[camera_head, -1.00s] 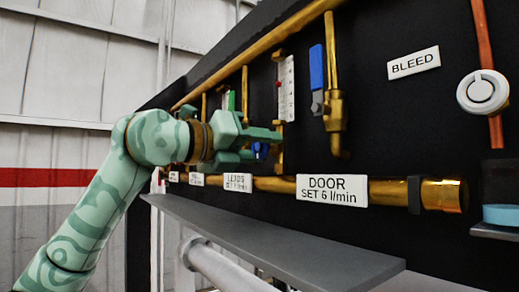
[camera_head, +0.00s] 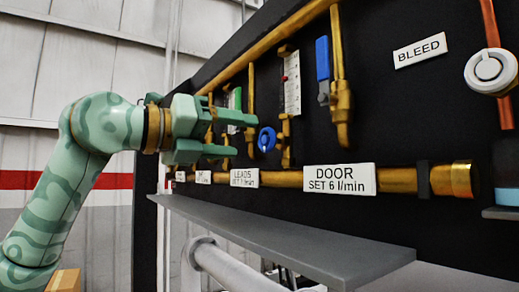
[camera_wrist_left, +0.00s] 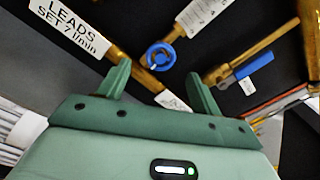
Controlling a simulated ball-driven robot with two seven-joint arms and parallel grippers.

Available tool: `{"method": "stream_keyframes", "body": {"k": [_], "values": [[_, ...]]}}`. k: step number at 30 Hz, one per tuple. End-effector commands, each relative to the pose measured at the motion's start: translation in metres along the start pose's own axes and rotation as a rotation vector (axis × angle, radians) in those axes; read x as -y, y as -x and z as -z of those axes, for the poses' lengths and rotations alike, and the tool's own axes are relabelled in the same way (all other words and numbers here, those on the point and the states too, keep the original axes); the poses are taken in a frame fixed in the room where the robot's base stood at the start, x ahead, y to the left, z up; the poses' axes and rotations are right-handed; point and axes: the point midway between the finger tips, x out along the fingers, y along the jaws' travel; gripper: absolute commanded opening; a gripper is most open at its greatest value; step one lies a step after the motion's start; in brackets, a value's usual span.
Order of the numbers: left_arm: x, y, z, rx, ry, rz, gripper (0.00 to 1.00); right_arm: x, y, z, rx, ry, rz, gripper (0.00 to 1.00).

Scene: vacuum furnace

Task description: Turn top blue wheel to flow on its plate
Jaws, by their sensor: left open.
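A blue wheel (camera_head: 267,139) sits on the brass fitting below a white flow tube (camera_head: 292,82) with a red mark in it. The plate reading LEADS SET 7 l/min (camera_head: 244,177) is on the pipe below and left of the wheel. My left gripper (camera_head: 243,135) is open and empty, just left of the wheel and apart from it. In the left wrist view the wheel (camera_wrist_left: 161,56) shows beyond and between the open fingers, with the LEADS plate (camera_wrist_left: 72,25) at upper left. The right gripper is not in view.
A blue lever (camera_head: 323,58) hangs right of the flow tube. The DOOR SET 6 l/min plate (camera_head: 339,179) is on the brass pipe. A grey shelf (camera_head: 300,243) juts out below. A BLEED label (camera_head: 420,49) and white round knob (camera_head: 491,71) are at right.

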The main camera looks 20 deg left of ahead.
Motion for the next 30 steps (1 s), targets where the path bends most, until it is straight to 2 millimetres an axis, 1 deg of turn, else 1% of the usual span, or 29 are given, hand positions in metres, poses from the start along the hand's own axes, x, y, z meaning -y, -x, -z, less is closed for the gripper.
{"method": "stream_keyframes", "body": {"k": [1,3,6,9,12,17,30], "values": [[-0.003,0.015,0.003,0.003,-0.002,-0.003,0.65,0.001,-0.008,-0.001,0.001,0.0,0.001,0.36],[-0.003,0.034,0.002,0.005,-0.001,-0.002,0.65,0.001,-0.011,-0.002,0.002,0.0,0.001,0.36],[-0.002,0.057,0.002,0.003,0.0,-0.002,0.65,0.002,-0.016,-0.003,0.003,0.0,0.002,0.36],[-0.001,0.074,0.001,0.001,0.0,-0.001,0.65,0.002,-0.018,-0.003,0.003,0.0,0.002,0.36],[-0.001,0.085,0.0,0.001,0.0,-0.001,0.65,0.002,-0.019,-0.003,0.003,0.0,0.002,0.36],[-0.001,0.091,0.0,-0.001,0.0,-0.001,0.65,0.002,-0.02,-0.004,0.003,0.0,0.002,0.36],[0.0,0.091,0.0,-0.001,0.0,0.0,0.65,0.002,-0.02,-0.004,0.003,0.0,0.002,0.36]]}}
